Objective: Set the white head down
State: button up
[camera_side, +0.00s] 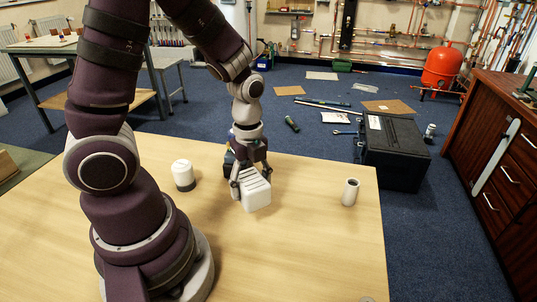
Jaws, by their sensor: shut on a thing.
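The white head (257,198) is a blocky white piece with dark slots across its top. It is near the middle of the wooden table (310,250). My gripper (251,184) comes down from above and is shut on it, with fingers on either side. The head's underside is very close to the table top; I cannot tell whether it touches. The finger on the far side is partly hidden.
A white jar-like cylinder with a dark base (183,175) stands left of the head. A small pale tube (350,192) stands upright to the right. A dark object (230,164) sits just behind my gripper. The table's front right is clear.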

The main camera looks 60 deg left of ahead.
send_over(304, 182)
jog(key=shift+f, duration=2.5)
jog(key=shift+f, duration=0.1)
jog(key=o, duration=1.2)
jog(key=shift+o, duration=0.2)
